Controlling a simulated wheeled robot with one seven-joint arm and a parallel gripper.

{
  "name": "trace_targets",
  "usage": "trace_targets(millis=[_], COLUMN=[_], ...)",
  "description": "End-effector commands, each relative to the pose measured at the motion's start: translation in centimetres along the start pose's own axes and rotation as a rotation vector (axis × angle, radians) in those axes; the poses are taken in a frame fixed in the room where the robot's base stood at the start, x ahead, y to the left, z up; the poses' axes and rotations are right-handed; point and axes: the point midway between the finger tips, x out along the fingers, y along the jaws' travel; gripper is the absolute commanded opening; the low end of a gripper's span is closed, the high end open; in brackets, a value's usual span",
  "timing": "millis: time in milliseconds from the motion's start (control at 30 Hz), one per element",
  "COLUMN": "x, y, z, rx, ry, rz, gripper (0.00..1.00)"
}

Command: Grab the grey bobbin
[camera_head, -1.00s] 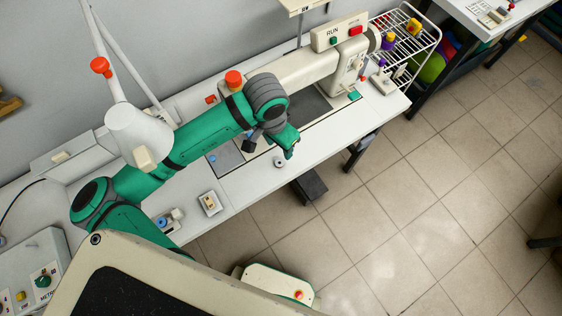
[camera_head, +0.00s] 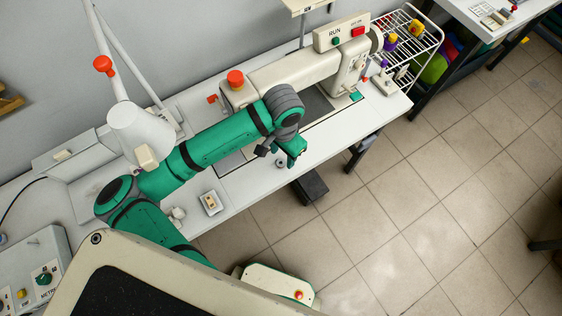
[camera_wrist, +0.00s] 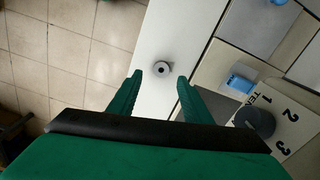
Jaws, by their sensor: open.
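The grey bobbin (camera_head: 281,163) lies on the white sewing table near its front edge. It also shows in the wrist view (camera_wrist: 161,69) as a small round thing with a dark centre hole, flat on the white surface. My gripper (camera_head: 295,160) is above the table, close to the bobbin on its right in the head view. In the wrist view my gripper's two green fingers (camera_wrist: 158,85) are apart, with nothing between them. The bobbin shows just beyond the fingertips, roughly in line with the gap.
The sewing machine (camera_head: 305,72) stands behind my arm. Tiled floor lies beyond the front edge.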

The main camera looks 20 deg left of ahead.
Motion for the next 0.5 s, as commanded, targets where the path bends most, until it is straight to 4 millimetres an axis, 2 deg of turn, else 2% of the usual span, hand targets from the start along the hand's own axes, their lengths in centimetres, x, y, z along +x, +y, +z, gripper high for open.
trace_targets(millis=[200, 500], x=[2.8, 3.3], y=[-0.2, -0.1], z=[0.4, 0.4], rx=[-0.002, -0.001], ry=[-0.001, 0.0], rz=[0.0, 0.0], gripper=[0.45, 0.45])
